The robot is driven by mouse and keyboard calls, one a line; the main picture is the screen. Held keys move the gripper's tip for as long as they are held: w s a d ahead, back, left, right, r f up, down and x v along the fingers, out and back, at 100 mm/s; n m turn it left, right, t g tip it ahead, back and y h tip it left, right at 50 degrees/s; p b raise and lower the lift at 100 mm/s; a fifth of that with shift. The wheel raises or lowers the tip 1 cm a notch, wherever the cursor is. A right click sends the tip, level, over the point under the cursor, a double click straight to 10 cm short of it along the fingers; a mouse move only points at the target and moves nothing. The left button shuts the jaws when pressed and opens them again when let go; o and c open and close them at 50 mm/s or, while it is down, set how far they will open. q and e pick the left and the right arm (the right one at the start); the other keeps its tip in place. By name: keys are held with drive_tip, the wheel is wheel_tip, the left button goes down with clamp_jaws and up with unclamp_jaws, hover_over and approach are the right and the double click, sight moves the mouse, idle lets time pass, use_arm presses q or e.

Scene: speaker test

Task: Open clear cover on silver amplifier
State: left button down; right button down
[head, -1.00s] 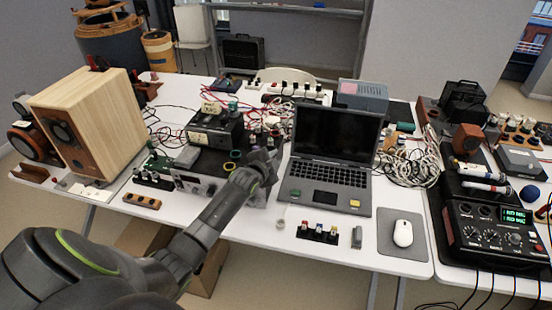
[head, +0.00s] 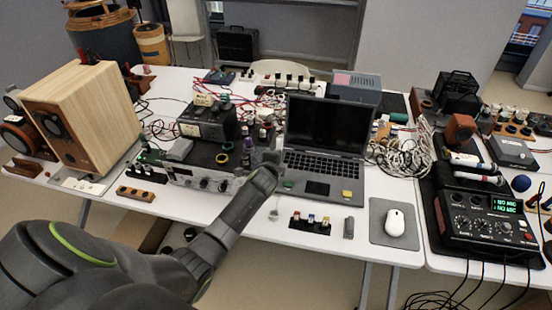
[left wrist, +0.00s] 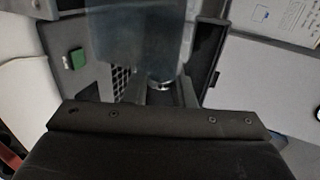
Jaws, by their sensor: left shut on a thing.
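The silver amplifier (head: 202,181) stands on the white table, left of the laptop, with its knobbed front facing me. Several small items rest on its dark top. My left gripper (head: 266,167) is at its right end, close to the laptop's left edge; the fingertips are hard to make out there. In the left wrist view a bluish see-through panel, which looks like the clear cover (left wrist: 135,35), reaches up from my left gripper (left wrist: 160,90), which is shut on it. The cover's outline is not clear in the head view. My right gripper is not in view.
The open laptop (head: 325,150) stands close on the right. A wooden speaker (head: 85,115) is on the left. A connector block (head: 310,222) and a mouse (head: 395,222) lie in front. Cables crowd the back; some table front is clear.

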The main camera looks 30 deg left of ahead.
use_arm(q)
drive_tip(key=c, duration=1.3)
unclamp_jaws()
drive_tip(key=v, duration=1.7)
drive_tip(key=shift+s+b, duration=0.15)
drive_tip(key=shift+b, duration=0.2)
drive_tip(key=shift+c, duration=0.4)
